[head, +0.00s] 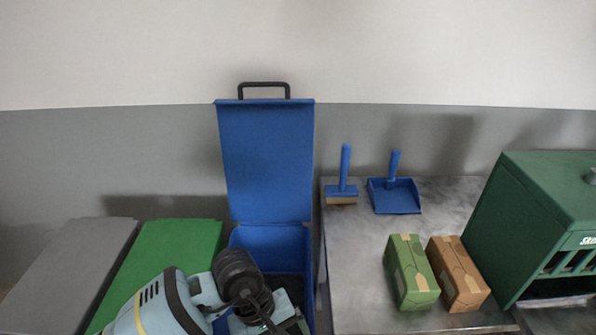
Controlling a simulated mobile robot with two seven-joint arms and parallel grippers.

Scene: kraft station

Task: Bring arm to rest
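My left arm comes in from the bottom left and reaches over the open blue bin (268,170). My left gripper (284,322) is at the bottom edge of the head view, over the bin's dark inside. The wrist and the picture edge hide much of it, so I cannot tell whether its fingers are open or shut, or whether they hold anything. My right arm and gripper are not in view.
A metal table (350,255) to the right bears a blue brush (344,178), a blue dustpan (395,194), a green box (411,272), a brown box (458,274) and a green cabinet (545,205). Green (172,255) and grey (75,265) lids lie to the left.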

